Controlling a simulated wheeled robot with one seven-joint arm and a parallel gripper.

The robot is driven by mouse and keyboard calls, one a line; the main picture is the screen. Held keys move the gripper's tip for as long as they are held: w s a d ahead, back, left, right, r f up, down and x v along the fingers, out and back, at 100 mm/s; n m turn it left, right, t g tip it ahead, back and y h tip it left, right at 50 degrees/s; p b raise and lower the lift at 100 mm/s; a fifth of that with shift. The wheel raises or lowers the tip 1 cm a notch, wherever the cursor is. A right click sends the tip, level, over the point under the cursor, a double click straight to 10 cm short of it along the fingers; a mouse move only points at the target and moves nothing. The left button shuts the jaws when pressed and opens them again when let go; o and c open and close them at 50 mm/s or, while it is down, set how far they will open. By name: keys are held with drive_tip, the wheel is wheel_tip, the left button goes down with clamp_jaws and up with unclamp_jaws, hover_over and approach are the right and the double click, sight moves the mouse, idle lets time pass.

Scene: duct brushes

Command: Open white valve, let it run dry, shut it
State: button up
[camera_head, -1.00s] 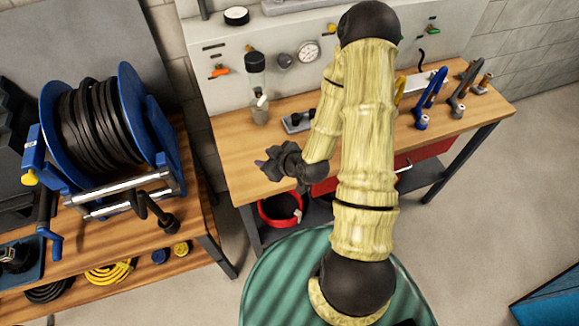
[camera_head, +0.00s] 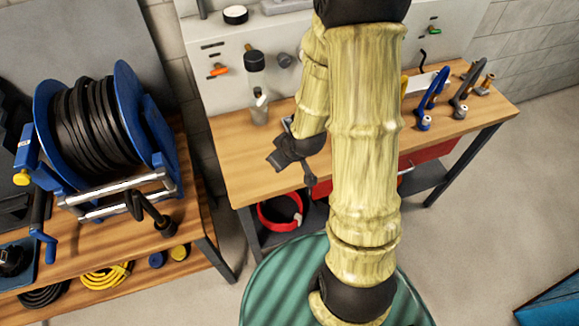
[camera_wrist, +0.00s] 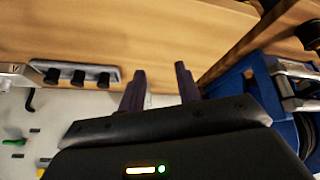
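The small white valve (camera_head: 260,101) sits under the dark-topped bowl unit (camera_head: 254,62) on the grey wall panel. A small greyish cup (camera_head: 259,116) stands on the bench just below it; its contents are too small to tell. My gripper (camera_head: 277,160) is over the front part of the bench, below and right of the valve, apart from it. In the wrist view its two dark fingers (camera_wrist: 160,78) stand apart with nothing between them. The valve does not show in the wrist view, and its lever position cannot be told.
The wooden bench (camera_head: 232,165) runs under the panel, with an orange-handled valve (camera_head: 219,70) to the left. A blue hose reel (camera_head: 100,125) stands on a lower left bench. A red ring-shaped item (camera_head: 280,215) lies below. A three-knob block (camera_wrist: 76,75) shows in the wrist view.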

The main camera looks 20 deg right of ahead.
drive_tip(key=s+a+r+m+g+h+b, duration=0.1)
drive_tip(key=s+r+m+g+b, duration=0.1)
drive_tip(key=s+r, duration=0.6)
drive_tip(key=shift+s+m+g, duration=0.5)
drive_tip(key=shift+s+m, duration=0.05)
drive_tip(key=shift+m, duration=0.75)
